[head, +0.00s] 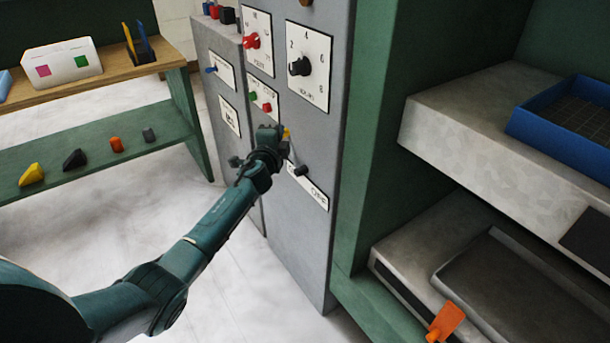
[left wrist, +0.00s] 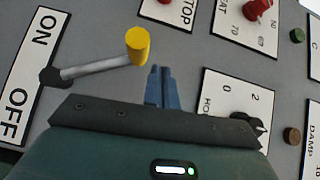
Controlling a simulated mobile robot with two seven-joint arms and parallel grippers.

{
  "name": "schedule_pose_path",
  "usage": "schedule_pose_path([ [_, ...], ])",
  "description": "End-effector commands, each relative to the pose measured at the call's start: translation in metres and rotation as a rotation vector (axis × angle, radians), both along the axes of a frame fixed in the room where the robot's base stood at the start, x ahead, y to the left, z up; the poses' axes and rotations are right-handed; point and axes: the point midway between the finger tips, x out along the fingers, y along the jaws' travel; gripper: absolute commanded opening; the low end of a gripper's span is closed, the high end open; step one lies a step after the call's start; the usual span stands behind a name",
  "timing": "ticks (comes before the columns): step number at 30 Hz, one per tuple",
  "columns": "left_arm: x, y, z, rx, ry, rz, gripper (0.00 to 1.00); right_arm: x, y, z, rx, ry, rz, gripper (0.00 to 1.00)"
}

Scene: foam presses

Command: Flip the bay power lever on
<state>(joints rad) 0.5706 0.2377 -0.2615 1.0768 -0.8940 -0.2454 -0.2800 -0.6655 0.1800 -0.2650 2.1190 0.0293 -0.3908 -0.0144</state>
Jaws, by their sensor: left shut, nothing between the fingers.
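The power lever is a grey bar (left wrist: 95,68) with a yellow knob (left wrist: 138,46), pivoting on a dark hub beside a white ON/OFF plate (left wrist: 20,100). In the left wrist view the bar leans toward the ON end. In the head view the yellow knob (head: 287,133) shows at the top of the lever and the plate (head: 318,198) lies below, partly hidden by my arm. My left gripper (head: 270,131) is at the panel, close beside the knob. Its fingers (left wrist: 161,88) are shut and empty; I cannot tell whether they touch the knob. My right gripper is not in view.
The grey panel also carries a red knob (head: 251,41), a black dial (head: 299,66) and red and green buttons. A wooden-topped shelf (head: 110,72) stands left. On the right are a green frame, a press and a blue tray (head: 520,124). An orange handle (head: 446,321) sticks out low.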

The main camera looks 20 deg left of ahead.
Motion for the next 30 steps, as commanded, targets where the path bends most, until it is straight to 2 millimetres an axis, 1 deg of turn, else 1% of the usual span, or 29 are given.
schedule_pose_path([
  [3,0.005,0.007,-0.003,0.002,-0.001,0.0,0.0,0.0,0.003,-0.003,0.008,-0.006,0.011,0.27],
  [9,0.01,0.013,-0.004,0.0,-0.001,0.001,0.0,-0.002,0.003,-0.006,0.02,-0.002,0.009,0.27],
  [16,0.012,0.015,-0.004,0.0,0.0,0.0,0.0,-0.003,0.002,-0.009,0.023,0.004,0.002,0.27],
  [26,0.011,0.015,-0.004,0.001,0.0,0.0,0.0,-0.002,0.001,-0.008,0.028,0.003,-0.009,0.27],
  [30,0.012,0.015,-0.001,0.001,-0.001,0.0,0.0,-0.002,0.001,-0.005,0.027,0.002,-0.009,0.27],
])
